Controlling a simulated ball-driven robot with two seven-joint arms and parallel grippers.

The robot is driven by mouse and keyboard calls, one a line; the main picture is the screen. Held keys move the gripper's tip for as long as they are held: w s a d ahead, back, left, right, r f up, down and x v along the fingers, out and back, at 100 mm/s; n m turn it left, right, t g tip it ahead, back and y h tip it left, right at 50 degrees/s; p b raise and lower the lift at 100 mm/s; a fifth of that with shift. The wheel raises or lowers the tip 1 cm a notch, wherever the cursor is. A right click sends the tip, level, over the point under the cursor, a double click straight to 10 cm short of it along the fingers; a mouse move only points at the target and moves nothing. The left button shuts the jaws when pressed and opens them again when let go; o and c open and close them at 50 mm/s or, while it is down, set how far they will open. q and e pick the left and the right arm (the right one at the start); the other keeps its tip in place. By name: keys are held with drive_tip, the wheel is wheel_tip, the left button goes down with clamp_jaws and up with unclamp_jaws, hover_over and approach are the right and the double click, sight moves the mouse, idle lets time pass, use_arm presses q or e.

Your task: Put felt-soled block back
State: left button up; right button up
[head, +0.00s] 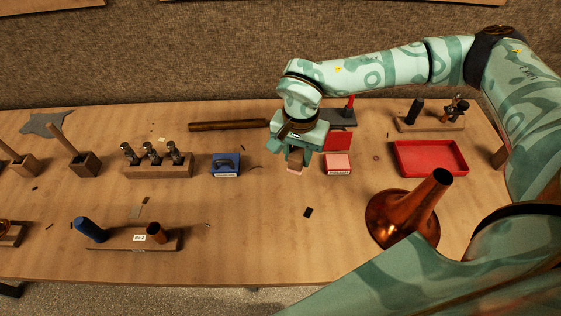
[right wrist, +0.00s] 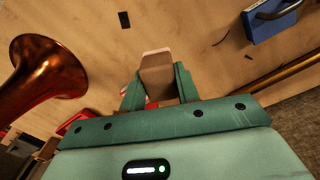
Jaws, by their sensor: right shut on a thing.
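My right gripper (head: 296,157) is above the middle of the bench, shut on a small tan block (head: 295,168) with a pinkish lower face. In the right wrist view the block (right wrist: 157,78) sits between the two green fingers, clear of other things. To the right of the gripper in the head view is a small red box (head: 338,171) with a pink top, a white label and a red panel behind it. To the left is a blue holder (head: 225,172) with a dark handle and a label. My left gripper is not in view.
A copper horn bell (head: 388,216) stands front right, near a red tray (head: 431,159). A wooden rack (head: 158,172) with several metal pieces stands left of the blue holder. A brown rod (head: 228,126) lies behind. A small black piece (head: 308,212) lies on open bench (head: 265,225).

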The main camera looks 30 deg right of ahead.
drive_tip(key=w+f+b, duration=0.2)
drive_tip(key=w+f, duration=0.4)
drive_tip(key=shift+f, duration=0.1)
drive_tip(key=f, duration=0.2)
drive_tip(key=f+b, duration=0.1)
drive_tip(key=shift+w+f+b, duration=0.2)
drive_tip(key=shift+f+b, duration=0.1)
drive_tip(key=shift+f, duration=0.1)
drive_tip(key=shift+r, duration=0.15)
drive_tip(key=o, duration=0.9)
wheel_tip(320, 180, up, 12)
drive_tip(key=p, duration=0.3)
